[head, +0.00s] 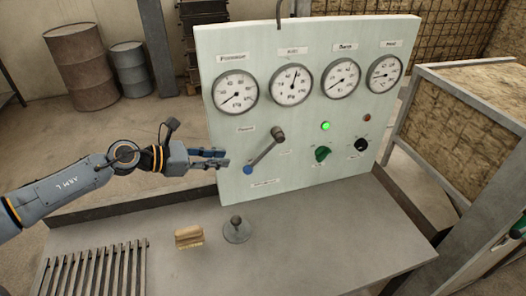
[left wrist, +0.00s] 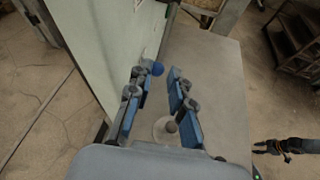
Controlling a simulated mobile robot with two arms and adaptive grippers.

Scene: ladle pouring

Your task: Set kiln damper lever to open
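The pale green panel (head: 215,125) carries the damper lever (head: 264,151), a grey bar slanting from a dark boss at upper right to a blue knob (head: 247,170) at lower left. Small labels near it are too blurred to read surely. My left gripper (head: 224,158) is left of the blue knob, fingers pointing right toward the panel. In the left wrist view, its fingers (left wrist: 158,82) are open and empty, with the blue knob (left wrist: 153,67) just past the left fingertip. My right gripper (left wrist: 262,147) shows small at the right of that view; its opening is unclear.
Round gauges (head: 236,90) line the panel's top. A lit green lamp (head: 325,126), green knob (head: 322,154) and black knob (head: 361,145) sit right of the lever. On the bench (head: 300,245) are a brush (head: 189,237), a knobbed disc (head: 237,231) and a slatted rack (head: 95,270).

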